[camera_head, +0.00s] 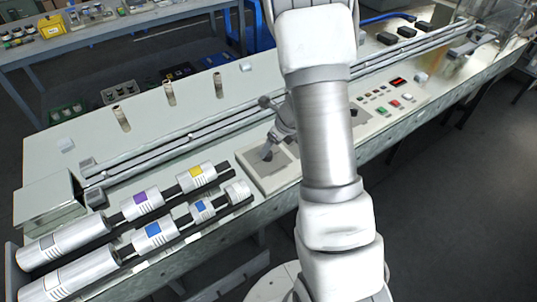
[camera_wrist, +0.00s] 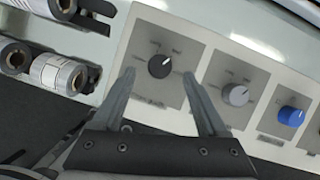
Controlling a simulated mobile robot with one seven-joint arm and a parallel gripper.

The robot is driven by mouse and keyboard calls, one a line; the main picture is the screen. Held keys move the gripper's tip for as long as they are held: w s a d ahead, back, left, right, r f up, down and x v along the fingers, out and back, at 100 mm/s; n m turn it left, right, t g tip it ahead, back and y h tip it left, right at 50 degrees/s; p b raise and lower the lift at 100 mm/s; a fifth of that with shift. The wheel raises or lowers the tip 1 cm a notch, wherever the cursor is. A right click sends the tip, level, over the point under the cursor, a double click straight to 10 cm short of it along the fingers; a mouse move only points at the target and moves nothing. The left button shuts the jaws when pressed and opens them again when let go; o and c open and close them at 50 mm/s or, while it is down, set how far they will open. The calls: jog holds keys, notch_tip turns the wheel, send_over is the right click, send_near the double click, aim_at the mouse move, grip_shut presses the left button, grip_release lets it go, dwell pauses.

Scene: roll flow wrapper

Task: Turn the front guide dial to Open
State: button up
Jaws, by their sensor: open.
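In the wrist view a black dial (camera_wrist: 159,66) sits on a grey square plate, its pale pointer mark toward the upper right. A grey dial (camera_wrist: 236,95) and a blue dial (camera_wrist: 291,116) follow to its right on the same light panel (camera_wrist: 212,56). The labels are too small to read, so I cannot tell which one is the front guide dial. My gripper (camera_wrist: 159,73) is open, its two fingers on either side of the black dial, with gaps visible. In the head view my gripper (camera_head: 268,152) is over the panel's left end; my arm hides much of the panel.
Silver rolls with coloured labels (camera_head: 140,204) lie left of the panel. Long metal rails (camera_head: 190,137) run behind it along the bench (camera_head: 90,150). Red and green buttons (camera_head: 394,104) are on the panel's right part. Three small upright cylinders (camera_head: 170,92) stand at the back.

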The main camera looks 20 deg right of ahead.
aim_at(269, 154)
jog(key=shift+b+x, duration=0.3)
jog(key=shift+x, duration=1.55)
grip_shut()
